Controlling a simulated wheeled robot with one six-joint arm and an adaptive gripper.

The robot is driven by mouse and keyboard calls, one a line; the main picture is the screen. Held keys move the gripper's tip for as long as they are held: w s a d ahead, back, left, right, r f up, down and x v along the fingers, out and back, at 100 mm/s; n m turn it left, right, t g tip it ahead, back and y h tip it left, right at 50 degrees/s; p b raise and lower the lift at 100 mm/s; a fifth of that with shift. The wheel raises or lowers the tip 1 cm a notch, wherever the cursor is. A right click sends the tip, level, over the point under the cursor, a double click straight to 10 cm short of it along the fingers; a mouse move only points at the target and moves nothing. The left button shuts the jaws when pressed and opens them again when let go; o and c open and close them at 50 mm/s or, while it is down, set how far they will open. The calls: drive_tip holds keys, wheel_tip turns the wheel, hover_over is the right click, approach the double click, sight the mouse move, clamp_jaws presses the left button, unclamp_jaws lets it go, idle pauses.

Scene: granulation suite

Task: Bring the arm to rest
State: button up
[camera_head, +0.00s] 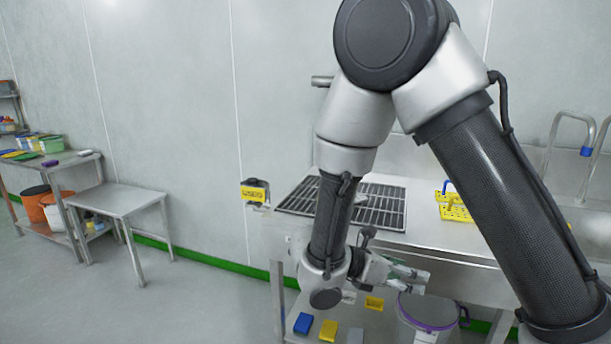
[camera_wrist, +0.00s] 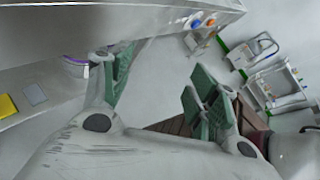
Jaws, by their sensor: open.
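My arm crosses the head view in front of a steel sink bench (camera_head: 440,235), bent at the elbow with its forearm hanging down. My gripper (camera_head: 412,278) is low at the front of the bench, beside the lower shelf level. In the wrist view my gripper (camera_wrist: 160,88) has its green-padded fingers spread wide apart, with nothing between them. Part of the gripper is hard to make out in the head view.
A lidded container with a purple band (camera_head: 428,312) stands close below my gripper. Blue (camera_head: 303,323) and yellow (camera_head: 328,331) items lie on the lower shelf. A black grate (camera_head: 375,203) and yellow rack (camera_head: 453,207) are on the bench. Open floor (camera_head: 200,290) lies left, before a small steel table (camera_head: 115,198).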

drive_tip(key=s+d+r+m+y, duration=0.6)
drive_tip(key=r+m, duration=0.3)
drive_tip(key=m, duration=0.3)
drive_tip(key=s+d+r+m+t+y, duration=0.1)
drive_tip(key=s+d+r+m+y, duration=0.5)
drive_tip(key=s+d+r+m, duration=0.2)
wheel_tip(320, 180, up, 2)
drive_tip(key=m, duration=0.4)
drive_tip(key=shift+s+y, duration=0.25)
drive_tip(key=shift+y, duration=0.05)
drive_tip(key=shift+d+r, duration=0.1)
